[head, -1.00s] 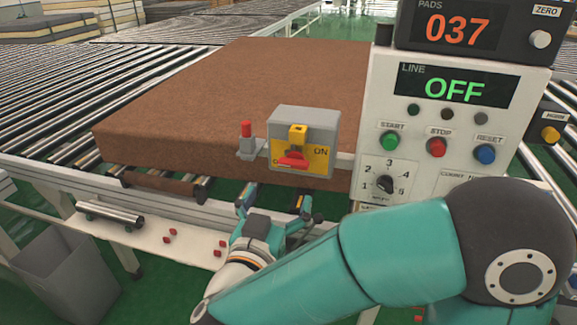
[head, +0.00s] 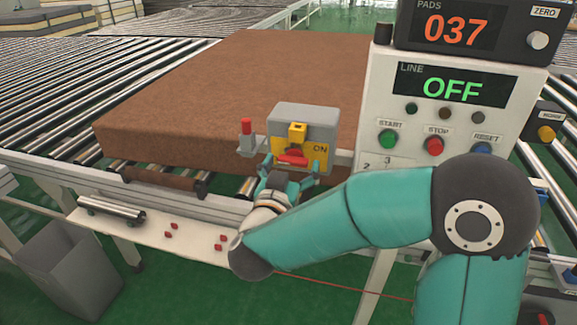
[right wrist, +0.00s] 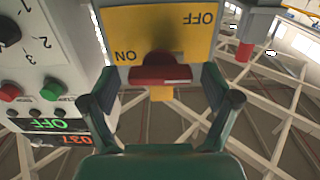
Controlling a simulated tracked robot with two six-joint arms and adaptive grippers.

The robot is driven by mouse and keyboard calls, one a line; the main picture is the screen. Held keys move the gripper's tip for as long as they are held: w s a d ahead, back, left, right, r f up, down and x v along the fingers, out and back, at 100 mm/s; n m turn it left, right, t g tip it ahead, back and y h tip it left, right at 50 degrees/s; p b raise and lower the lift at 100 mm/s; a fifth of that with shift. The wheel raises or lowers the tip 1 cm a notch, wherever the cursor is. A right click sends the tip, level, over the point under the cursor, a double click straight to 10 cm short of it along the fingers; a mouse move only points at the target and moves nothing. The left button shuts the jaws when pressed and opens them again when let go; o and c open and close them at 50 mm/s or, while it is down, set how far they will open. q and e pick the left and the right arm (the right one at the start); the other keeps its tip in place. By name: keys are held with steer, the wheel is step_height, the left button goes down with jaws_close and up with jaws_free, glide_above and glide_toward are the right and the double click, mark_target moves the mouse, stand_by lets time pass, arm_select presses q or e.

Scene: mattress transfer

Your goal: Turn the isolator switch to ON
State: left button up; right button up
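The isolator switch is a grey box (head: 305,116) with a yellow plate (head: 320,152) and a red handle (head: 292,157). ON shows at the plate's right in the head view; the lower-left part is hidden by my gripper. In the right wrist view, upside down, the plate (right wrist: 205,40) shows both ON and OFF, and the red handle (right wrist: 160,74) lies crosswise. My right gripper (head: 290,170) is just below and in front of the switch. Its open fingers stand either side of the handle, with gaps visible in the wrist view (right wrist: 160,92). My left gripper is not in view.
A control panel (head: 378,100) stands right of the switch; its LINE display (head: 453,86) reads OFF. A red-topped post (head: 247,138) stands just left of the box. A brown mattress (head: 220,90) lies on the rollers behind. A grey bin (head: 65,275) is at lower left.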

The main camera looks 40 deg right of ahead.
steer(key=c, duration=0.8)
steer(key=shift+a, duration=0.3)
steer(key=shift+c, duration=0.5)
steer(key=shift+d, duration=0.15)
steer(key=shift+s+d+f+m+b, duration=0.1)
steer(key=shift+m+b, duration=0.7)
steer(key=shift+b, duration=0.4)
steer(key=m+b, duration=1.2)
steer(key=b, duration=0.1)
steer(key=shift+m, duration=0.3)
steer(key=shift+m+b, duration=1.9)
steer(key=shift+b, duration=0.15)
